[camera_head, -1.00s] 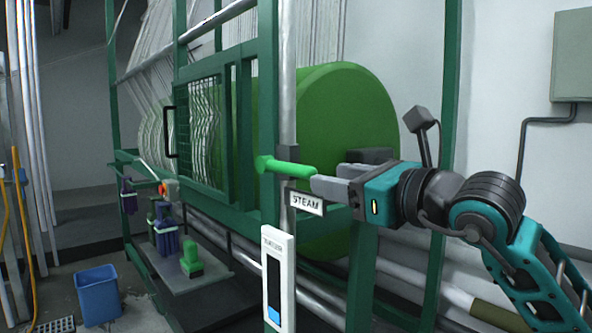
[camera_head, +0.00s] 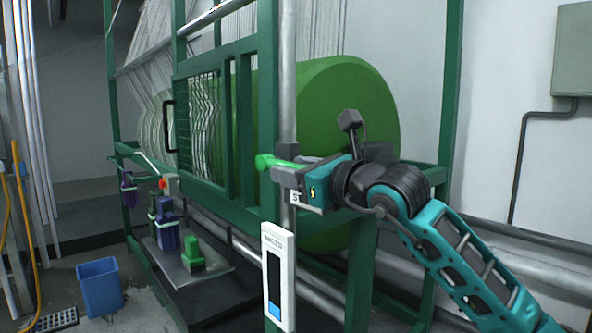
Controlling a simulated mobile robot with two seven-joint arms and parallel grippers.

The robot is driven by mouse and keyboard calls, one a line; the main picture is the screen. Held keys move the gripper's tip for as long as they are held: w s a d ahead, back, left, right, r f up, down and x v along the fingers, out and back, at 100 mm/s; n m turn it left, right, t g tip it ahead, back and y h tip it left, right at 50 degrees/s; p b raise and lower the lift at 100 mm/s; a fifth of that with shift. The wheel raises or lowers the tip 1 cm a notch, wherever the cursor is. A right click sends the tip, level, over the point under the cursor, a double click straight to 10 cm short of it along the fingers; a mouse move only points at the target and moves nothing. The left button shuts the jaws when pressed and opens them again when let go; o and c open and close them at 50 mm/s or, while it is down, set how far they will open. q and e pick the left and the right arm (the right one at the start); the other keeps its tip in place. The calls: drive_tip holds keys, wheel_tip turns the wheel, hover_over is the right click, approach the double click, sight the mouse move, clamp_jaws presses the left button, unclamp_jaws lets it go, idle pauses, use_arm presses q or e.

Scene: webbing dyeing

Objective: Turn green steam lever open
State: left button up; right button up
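The green steam lever (camera_head: 266,161) sticks out sideways by the grey vertical pipe, with its rounded knob end at the left. Its right part is hidden behind my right gripper. My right gripper (camera_head: 288,175) comes in from the right, with its grey fingers at the lever. The near finger lies just below and in front of the lever. Whether the fingers touch or close on it cannot be told. The STEAM label (camera_head: 295,197) below is mostly covered, with only its first letter showing. My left gripper is not in view.
A green frame post (camera_head: 268,110) and the pipe (camera_head: 288,70) stand beside the lever. A large green drum (camera_head: 350,100) is behind my gripper. A white gauge panel (camera_head: 278,265) hangs below. A blue bin (camera_head: 100,288) stands on the floor at the left.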

clamp_jaws()
idle(0.5)
drive_tip(key=shift+r+g+p, duration=0.3)
drive_tip(key=shift+r+p, duration=0.15)
drive_tip(key=shift+p, duration=0.2)
wheel_tip(320, 180, up, 2)
drive_tip(key=g+h+p, duration=0.1)
drive_tip(key=p, duration=0.2)
drive_tip(key=shift+w+r+g+h+p, duration=0.1)
drive_tip(key=shift+w+g+h+p, duration=0.05)
drive_tip(key=shift+g+h+p, duration=0.25)
drive_tip(key=shift+w+a+r+g+h+p, duration=0.15)
drive_tip(key=shift+r+g+h+p, duration=0.2)
drive_tip(key=shift+g, duration=0.25)
drive_tip(key=shift+w+a+r+g+h, duration=0.15)
drive_tip(key=shift+w+r+g+h, duration=0.05)
drive_tip(key=shift+r+g+h, duration=0.3)
drive_tip(key=shift+w+a+r+g+h, duration=0.15)
drive_tip(key=shift+r+g+h, duration=0.15)
drive_tip(key=shift+g, duration=0.3)
